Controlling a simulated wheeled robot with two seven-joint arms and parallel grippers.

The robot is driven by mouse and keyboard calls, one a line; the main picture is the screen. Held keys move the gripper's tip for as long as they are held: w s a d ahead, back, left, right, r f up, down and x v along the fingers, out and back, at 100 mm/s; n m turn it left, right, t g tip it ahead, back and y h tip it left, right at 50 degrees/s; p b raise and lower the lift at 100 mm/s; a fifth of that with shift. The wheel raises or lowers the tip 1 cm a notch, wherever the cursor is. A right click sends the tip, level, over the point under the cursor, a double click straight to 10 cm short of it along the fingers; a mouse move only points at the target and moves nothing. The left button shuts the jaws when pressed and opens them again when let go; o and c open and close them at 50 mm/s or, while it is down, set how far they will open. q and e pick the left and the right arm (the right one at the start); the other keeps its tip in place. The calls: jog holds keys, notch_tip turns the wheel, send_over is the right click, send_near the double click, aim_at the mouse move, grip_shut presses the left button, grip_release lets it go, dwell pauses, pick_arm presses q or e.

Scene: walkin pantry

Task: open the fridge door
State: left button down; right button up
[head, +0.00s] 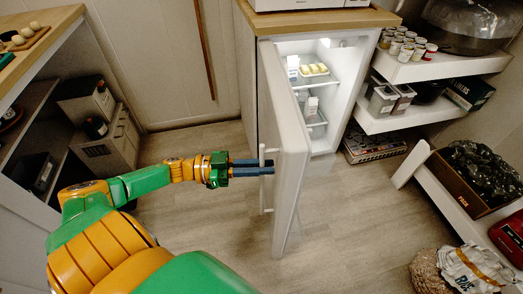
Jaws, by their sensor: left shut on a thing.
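The fridge (339,90) stands under a wooden counter at the back, and its lit inside shows. The white fridge door (291,140) stands well open, swung out toward me, its outer face to the left. A white vertical handle (263,190) runs along that face. My left gripper (266,168), on a green and orange arm from the left, is shut on the handle. The fingertips are partly hidden at the handle. My right gripper is not in view.
Open shelves with boxes and bottles (96,128) stand at the left. White shelves (402,68) with jars and containers line the right. A rice bag (472,268) lies on the floor at the lower right. The floor (350,210) right of the door is clear.

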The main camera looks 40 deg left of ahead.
pick_arm(q)
jog(key=c, duration=0.9)
grip_release()
jog(key=v, duration=0.7)
